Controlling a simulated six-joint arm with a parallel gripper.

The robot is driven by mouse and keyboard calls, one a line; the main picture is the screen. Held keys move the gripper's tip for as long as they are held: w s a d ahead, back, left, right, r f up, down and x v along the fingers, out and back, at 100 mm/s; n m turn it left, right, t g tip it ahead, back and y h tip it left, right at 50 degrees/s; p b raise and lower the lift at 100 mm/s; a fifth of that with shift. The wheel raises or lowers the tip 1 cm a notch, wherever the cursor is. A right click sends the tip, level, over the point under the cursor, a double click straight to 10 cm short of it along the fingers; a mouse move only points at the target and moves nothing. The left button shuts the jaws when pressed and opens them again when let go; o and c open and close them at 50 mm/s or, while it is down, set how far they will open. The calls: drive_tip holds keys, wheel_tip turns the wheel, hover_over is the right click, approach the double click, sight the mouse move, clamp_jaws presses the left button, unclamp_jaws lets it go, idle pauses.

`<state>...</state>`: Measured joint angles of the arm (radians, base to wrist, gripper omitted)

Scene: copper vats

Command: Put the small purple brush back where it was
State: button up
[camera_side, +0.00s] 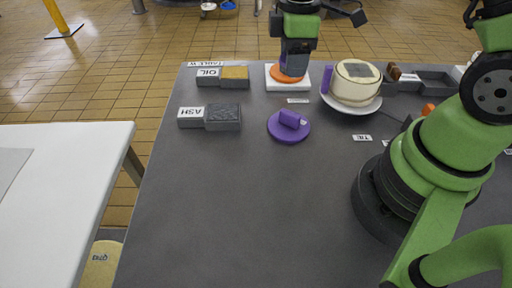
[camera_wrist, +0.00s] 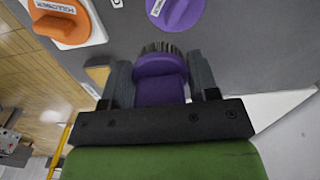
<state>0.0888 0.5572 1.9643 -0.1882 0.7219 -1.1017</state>
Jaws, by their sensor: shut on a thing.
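My gripper (camera_side: 295,66) points down beside the orange disc at the back of the table. In the wrist view its two dark fingers (camera_wrist: 160,85) are shut on the small purple brush (camera_wrist: 160,88), one on each side. The brush has a purple handle and a dark bristle end pointing away from the wrist. In the side view only a bit of purple (camera_side: 293,68) shows between the fingers. From that view I cannot tell whether the brush touches anything below.
An orange disc (camera_side: 283,76) sits on a white block; a purple handled disc (camera_side: 289,133) lies in front. A round cream block (camera_side: 357,86) stands on a white plate. Boxes labelled OIL (camera_side: 208,80) and ASH (camera_side: 191,119) stand left. The table's front middle is clear.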

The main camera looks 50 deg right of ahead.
drive_tip(key=s+a+f+n, duration=0.25)
drive_tip(key=a+n, duration=0.55)
drive_tip(key=a, duration=0.5)
hover_over(255, 157)
drive_tip(key=shift+n, duration=0.3)
wheel_tip(255, 157, down, 6)
drive_tip(key=shift+f, duration=2.5)
drive_tip(key=shift+f, duration=0.15)
drive_tip(key=o, duration=0.8)
drive_tip(key=shift+o, duration=0.2)
